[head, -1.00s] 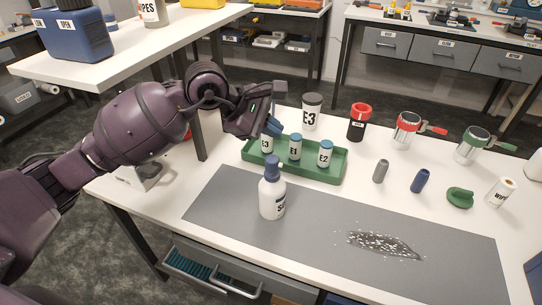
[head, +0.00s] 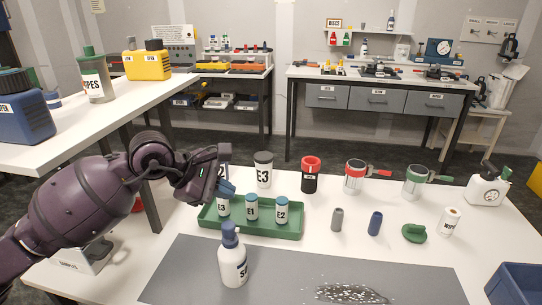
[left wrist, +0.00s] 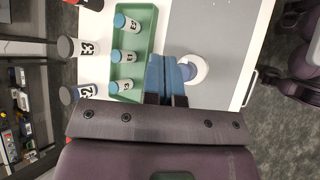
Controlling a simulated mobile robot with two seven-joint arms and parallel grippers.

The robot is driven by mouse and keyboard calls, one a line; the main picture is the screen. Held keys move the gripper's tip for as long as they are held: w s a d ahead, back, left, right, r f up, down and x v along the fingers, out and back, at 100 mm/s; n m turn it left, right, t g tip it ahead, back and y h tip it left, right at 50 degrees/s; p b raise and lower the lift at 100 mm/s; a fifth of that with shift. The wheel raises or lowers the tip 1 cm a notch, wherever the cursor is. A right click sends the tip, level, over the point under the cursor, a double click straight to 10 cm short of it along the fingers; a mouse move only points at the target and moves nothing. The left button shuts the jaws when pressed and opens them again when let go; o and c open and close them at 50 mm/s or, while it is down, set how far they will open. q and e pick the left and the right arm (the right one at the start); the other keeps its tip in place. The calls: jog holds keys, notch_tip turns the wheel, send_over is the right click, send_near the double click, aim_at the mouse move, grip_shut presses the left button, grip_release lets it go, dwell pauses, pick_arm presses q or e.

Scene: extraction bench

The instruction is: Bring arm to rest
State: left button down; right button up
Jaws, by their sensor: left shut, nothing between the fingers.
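My left arm comes in from the left in the head view. Its gripper (head: 226,188) is above the left end of the green tray (head: 209,222), near the vial E3. In the left wrist view the blue fingers (left wrist: 167,75) are together with nothing between them. The tray holds vials E3 (head: 223,206), E1 (head: 252,208) and E2 (head: 282,211), upright with blue caps. A white squeeze bottle with a blue top (head: 233,264) stands on the grey mat (head: 180,278) in front of the tray. My right gripper is not in view.
Behind the tray stand a white E3 jar (head: 263,170) and a red-topped black container (head: 310,175). Clamped jars, small cylinders and a wipes roll (head: 449,222) stand to the right. A raised shelf (head: 130,100) is at left. White grains (head: 347,293) lie on the mat.

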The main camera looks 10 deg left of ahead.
pick_arm(q)
jog(key=s+d+f+n+t+h, duration=0.2)
jog(key=s+d+f+n+h, duration=0.3)
jog(key=s+n+h, duration=0.6)
jog(key=s+a+f+n+t+y, duration=0.1)
jog(key=a+f+n+t+y, duration=0.5)
jog(key=n, duration=0.9)
jog(key=a+f+n+t+y, duration=0.55)
jog(key=f+n+y, duration=0.2)
jog(key=n, duration=0.85)
jog(key=s+a+f+n+g+y, duration=0.2)
jog(key=s+f+n+g, duration=0.1)
jog(key=s+f+n, duration=0.3)
jog(key=s+a+f+n+g+y, duration=0.2)
jog(key=s+f+n+g+y, duration=0.1)
jog(key=s+f+n, duration=0.4)
jog(key=shift+s+f+g, duration=0.7)
jog(key=shift+f+g, duration=0.05)
jog(key=shift+f, duration=0.1)
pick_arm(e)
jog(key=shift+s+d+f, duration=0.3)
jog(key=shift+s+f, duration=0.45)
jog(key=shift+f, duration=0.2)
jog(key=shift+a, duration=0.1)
